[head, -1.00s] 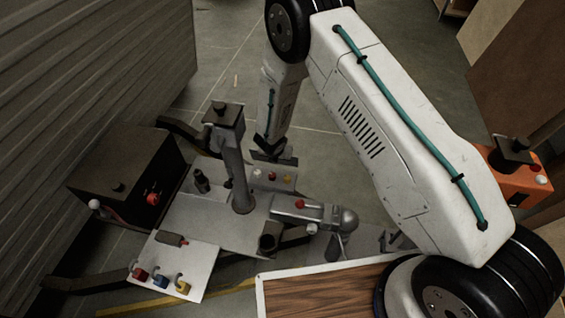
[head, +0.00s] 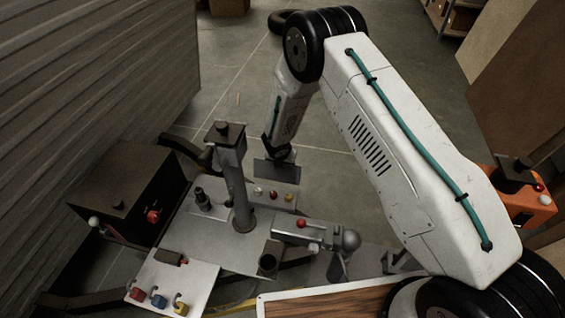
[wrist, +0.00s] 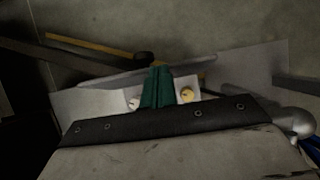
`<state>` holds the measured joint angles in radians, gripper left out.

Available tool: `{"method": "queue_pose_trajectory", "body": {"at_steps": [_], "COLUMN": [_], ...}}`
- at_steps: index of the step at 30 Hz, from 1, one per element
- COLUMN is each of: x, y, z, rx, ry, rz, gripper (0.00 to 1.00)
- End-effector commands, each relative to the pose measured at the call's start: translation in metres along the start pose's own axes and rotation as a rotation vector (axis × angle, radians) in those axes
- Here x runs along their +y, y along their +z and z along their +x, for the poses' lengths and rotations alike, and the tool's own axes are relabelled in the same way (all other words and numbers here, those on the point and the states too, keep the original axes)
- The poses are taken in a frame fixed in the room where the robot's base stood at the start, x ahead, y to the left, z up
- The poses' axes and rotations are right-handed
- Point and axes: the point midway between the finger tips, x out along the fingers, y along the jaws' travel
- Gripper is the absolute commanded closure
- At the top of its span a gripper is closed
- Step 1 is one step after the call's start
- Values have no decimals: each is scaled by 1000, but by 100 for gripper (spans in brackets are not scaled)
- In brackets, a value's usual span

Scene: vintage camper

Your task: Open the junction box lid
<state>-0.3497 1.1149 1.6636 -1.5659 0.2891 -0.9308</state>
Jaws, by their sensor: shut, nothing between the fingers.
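My gripper (wrist: 157,88) is shut and empty; its two teal fingers are together in the middle of the wrist view. Behind them is a pale panel with a white knob (wrist: 134,104) and a yellow knob (wrist: 187,95). In the head view my gripper end hangs just behind a small grey panel (head: 291,205) with white, red and yellow knobs. A flat grey plate (head: 277,172) stands upright there. I cannot tell whether it is the junction box lid or part of my gripper. Contact is not clear.
A dark box (head: 110,200) with a red knob stands left. A grey post (head: 236,185) rises from the trailer tongue. A pale plate (head: 194,278) with coloured fittings lies in front, the coupler (head: 340,243) to the right. An orange box (head: 527,207) is far right. Floor behind is open.

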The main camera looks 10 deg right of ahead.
Motion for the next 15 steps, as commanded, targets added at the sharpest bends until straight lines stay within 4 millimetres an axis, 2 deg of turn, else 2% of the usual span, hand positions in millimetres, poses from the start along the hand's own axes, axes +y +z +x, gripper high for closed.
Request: {"method": "queue_pose_trajectory", "body": {"at_steps": [11,15], "x": [0,1], "y": [2,2], "z": [0,-8], "rx": [-2,-3], "ry": [0,1], "rz": [1,1], "gripper": [100,100]}}
